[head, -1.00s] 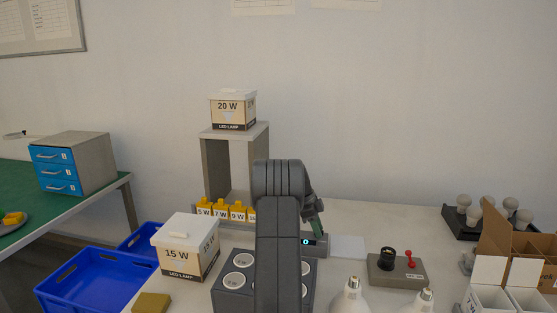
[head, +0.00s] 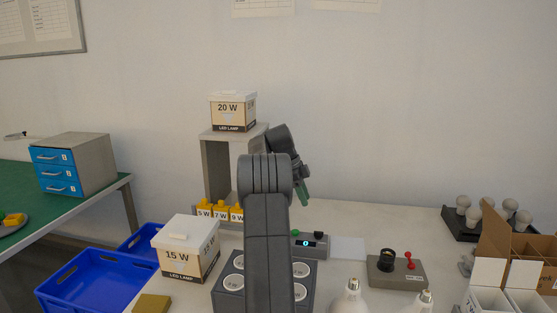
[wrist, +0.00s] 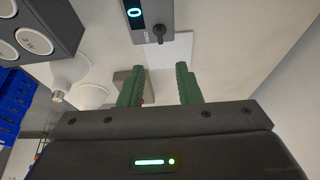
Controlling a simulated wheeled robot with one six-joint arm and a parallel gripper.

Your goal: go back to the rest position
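My gripper (head: 304,191) is raised above the middle of the table in the head view, right of the grey stand and above the small display unit. Its green fingers point down. In the wrist view the two green fingers (wrist: 158,85) stand apart with nothing held between them. My arm hides part of the grey socket block and of the row of yellow-topped pieces.
Below are a display unit (head: 311,241) showing 0, a white sheet (head: 348,248) and a switch box (head: 398,273). The 20 W box (head: 233,112) tops the grey stand (head: 217,165); the 15 W box (head: 187,250) is left. Bulbs stand front right.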

